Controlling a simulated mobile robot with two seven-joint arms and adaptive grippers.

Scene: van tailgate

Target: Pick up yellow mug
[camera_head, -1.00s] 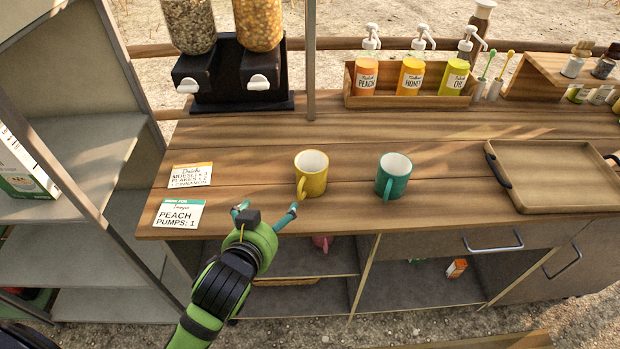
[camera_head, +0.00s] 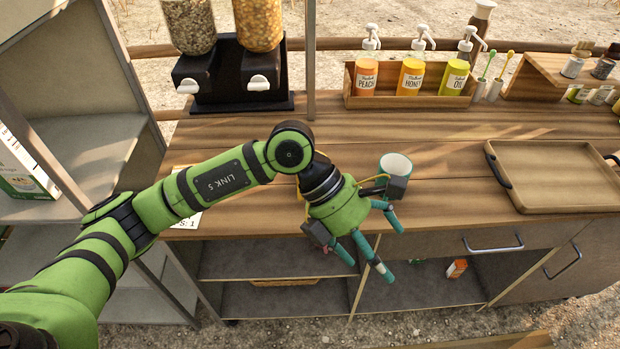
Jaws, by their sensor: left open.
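My left gripper (camera_head: 375,248) is open, its teal fingers spread and pointing down and right over the front edge of the counter. Nothing shows between the fingers. The yellow mug is hidden behind my left arm and wrist; a thin yellow strip beside the wrist is too small to identify. A teal mug (camera_head: 395,163) stands upright on the counter just behind the gripper, its lower part covered by it. I cannot tell whether the gripper touches either mug. My right gripper is not in view.
A brown tray (camera_head: 555,188) lies on the right of the wooden counter (camera_head: 450,150). A wooden box of pump bottles (camera_head: 411,78) and black dispensers (camera_head: 232,80) stand at the back. Open shelves lie below the counter. Most of the label cards is covered by my arm.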

